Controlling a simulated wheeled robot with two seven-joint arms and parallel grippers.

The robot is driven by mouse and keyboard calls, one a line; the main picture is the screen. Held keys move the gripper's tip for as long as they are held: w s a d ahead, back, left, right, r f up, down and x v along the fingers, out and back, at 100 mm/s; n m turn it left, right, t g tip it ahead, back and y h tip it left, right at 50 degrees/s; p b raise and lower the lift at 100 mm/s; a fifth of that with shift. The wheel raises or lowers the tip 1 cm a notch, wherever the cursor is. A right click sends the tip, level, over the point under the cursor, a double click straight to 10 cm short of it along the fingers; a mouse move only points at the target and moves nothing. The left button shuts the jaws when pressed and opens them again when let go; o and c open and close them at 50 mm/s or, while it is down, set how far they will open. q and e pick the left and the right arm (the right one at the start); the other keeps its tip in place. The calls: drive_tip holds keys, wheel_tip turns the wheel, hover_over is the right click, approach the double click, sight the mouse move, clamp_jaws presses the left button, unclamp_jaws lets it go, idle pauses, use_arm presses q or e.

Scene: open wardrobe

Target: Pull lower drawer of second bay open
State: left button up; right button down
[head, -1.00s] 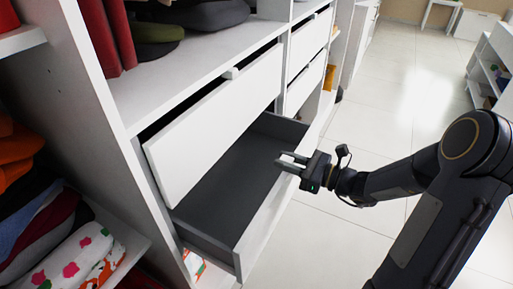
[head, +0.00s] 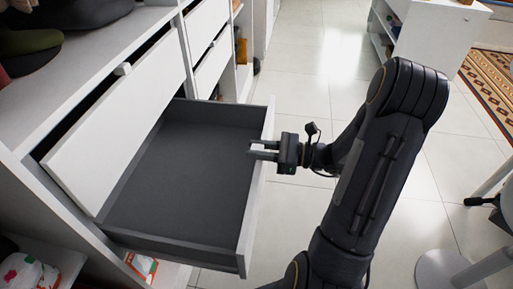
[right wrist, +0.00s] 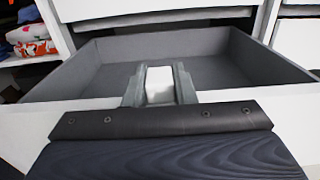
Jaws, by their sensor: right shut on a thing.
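The lower drawer (head: 175,190) of the bay is pulled well out, with a grey, empty interior and a white front. It also shows in the right wrist view (right wrist: 100,62). My right gripper (head: 258,150) is at the middle of the drawer front's top edge, its fingers reaching over the front. In the right wrist view the two fingers (right wrist: 159,85) have a small white piece between them, and the gripper is shut on the drawer handle; the grip itself is partly hidden. My left gripper is not in view.
The upper drawer (head: 120,110) above it stands slightly out. More drawers (head: 208,50) are in the bay beyond. Folded clothes (head: 25,275) lie on a lower shelf at left. A white table or stool base (head: 445,272) stands at right. The tiled floor (head: 300,60) beyond is clear.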

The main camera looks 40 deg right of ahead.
drive_tip(key=c, duration=1.2)
unclamp_jaws()
drive_tip(key=v, duration=0.7)
drive_tip(key=shift+s+d+p, duration=0.3)
drive_tip(key=shift+s, duration=0.05)
